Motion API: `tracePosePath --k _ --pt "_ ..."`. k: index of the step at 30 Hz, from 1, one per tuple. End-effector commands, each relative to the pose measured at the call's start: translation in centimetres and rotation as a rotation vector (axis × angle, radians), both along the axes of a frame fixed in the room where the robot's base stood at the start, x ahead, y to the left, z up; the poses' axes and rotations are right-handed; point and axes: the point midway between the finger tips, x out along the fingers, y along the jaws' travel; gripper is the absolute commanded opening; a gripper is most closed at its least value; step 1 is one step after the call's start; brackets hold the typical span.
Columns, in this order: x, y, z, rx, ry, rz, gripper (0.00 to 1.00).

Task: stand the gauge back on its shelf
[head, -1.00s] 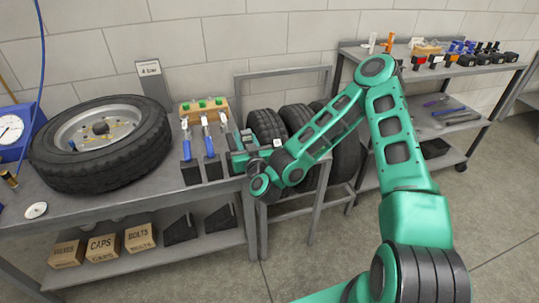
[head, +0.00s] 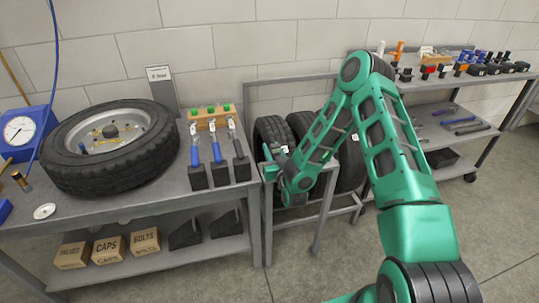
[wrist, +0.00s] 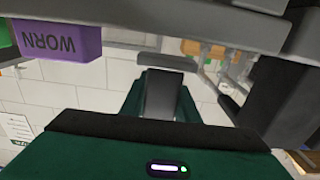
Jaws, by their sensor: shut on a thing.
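My gripper (head: 268,168) is beside the right end of the workbench (head: 110,205), in front of the tyre rack. It is shut on the gauge, which my arm mostly hides in the head view. In the wrist view, the jaw region (wrist: 162,78) shows a grey finger against grey bars. I cannot make out the gauge's outline there. A purple block marked WORN (wrist: 62,38) shows upside down at upper left. A separate round dial in a blue housing (head: 20,130) stands at the bench's far left.
Tools in dark holders (head: 220,172) stand close left of my gripper, before a wooden block with green tops (head: 206,122). A tyre on a rim (head: 75,165) fills the bench's middle. Tyres (head: 272,130) stand in the rack behind my arm. Another shelf unit (head: 440,85) is at right.

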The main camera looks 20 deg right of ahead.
Motion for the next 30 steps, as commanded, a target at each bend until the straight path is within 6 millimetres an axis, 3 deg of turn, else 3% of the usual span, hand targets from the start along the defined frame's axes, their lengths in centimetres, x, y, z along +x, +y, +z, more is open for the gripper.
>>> tracePosePath --k 4,14,15,17,27,30 --pt "0.0 0.0 -1.8 0.0 0.0 0.0 0.0" --pt "0.0 0.1 -2.0 0.0 -0.001 0.0 0.0" --pt "0.0 0.1 -2.1 0.0 -0.001 0.0 0.35" --pt "0.0 0.0 -2.0 0.0 0.0 0.0 0.47" --pt "0.0 0.0 -1.8 0.0 -0.001 -0.001 0.47" --pt "-0.9 0.0 -1.9 0.001 0.001 -0.001 0.47"
